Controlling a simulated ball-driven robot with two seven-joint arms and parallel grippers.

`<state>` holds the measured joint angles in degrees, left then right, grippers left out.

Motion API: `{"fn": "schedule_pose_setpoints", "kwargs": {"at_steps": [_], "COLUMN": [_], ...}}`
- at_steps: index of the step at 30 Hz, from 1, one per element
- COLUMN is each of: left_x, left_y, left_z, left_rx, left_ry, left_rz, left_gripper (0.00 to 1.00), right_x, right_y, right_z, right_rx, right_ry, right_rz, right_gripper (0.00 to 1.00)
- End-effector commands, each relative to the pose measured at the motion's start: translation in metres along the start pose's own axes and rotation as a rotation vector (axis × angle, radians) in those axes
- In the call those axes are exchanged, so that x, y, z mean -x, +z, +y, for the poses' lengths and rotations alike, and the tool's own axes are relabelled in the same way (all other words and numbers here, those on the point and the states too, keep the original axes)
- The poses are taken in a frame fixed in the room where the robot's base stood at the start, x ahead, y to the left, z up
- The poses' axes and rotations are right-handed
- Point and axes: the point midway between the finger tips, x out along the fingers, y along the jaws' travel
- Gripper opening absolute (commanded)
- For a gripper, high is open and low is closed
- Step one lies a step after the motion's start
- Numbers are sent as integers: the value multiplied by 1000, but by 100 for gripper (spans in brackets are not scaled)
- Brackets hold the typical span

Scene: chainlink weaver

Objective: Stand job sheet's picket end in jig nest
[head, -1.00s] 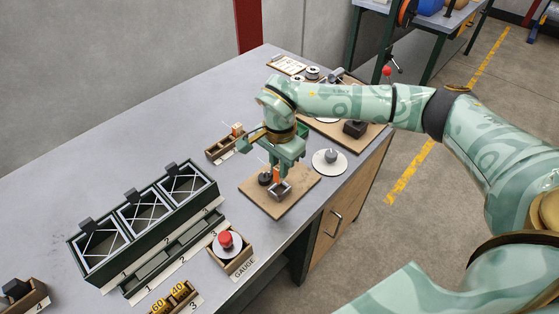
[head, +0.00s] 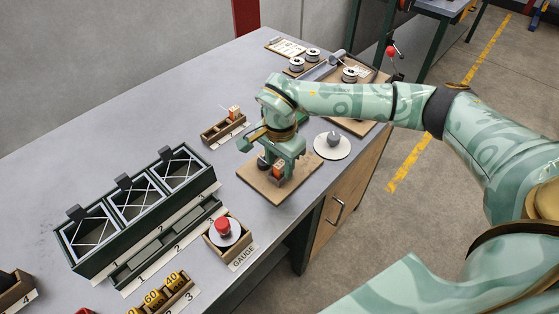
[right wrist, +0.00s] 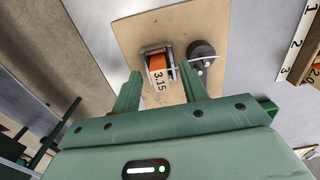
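The orange picket end (right wrist: 157,62), tagged 3.15, stands in the grey metal jig nest (right wrist: 171,73) on the tan jig board (right wrist: 125,35). It also shows in the head view (head: 279,170), below my right gripper (head: 285,160). In the right wrist view, the fingers of my right gripper (right wrist: 160,74) are apart, one on each side of the picket end with gaps. A thin pale wire runs beside it. A dark round knob (right wrist: 203,50) sits on the board. The job sheet (head: 286,47) lies at the far back; its text is too small to read. My left gripper is out of view.
A wooden rack (head: 222,131) holding another orange piece stands behind the board. A dark three-bay frame (head: 90,262) and a gauge box (head: 235,250) stand at the left front. A white disc (head: 345,150) is right of the board; spools (head: 312,54) are at the back.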

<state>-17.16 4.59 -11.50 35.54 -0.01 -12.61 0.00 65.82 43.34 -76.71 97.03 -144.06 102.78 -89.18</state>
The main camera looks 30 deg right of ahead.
Motion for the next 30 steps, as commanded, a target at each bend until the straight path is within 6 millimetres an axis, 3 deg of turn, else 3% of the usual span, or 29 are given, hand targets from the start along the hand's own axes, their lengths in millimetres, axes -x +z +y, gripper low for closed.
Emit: {"fn": "schedule_pose_setpoints", "kwargs": {"at_steps": [7, 11, 24, 30], "left_x": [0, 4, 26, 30], "left_y": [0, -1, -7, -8], "left_z": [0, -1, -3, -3], "left_rx": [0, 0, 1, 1], "left_ry": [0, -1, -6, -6], "left_rz": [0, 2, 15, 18], "left_gripper": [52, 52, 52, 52], "right_x": [1, 15, 128, 157], "right_y": [0, 0, 0, 0], "right_z": [0, -1, -1, 0], "right_rx": [0, 0, 0, 0], "right_ry": [0, -3, -4, -2], "right_rz": [0, 1, 2, 1], "right_gripper": [43, 43, 43, 43]}}
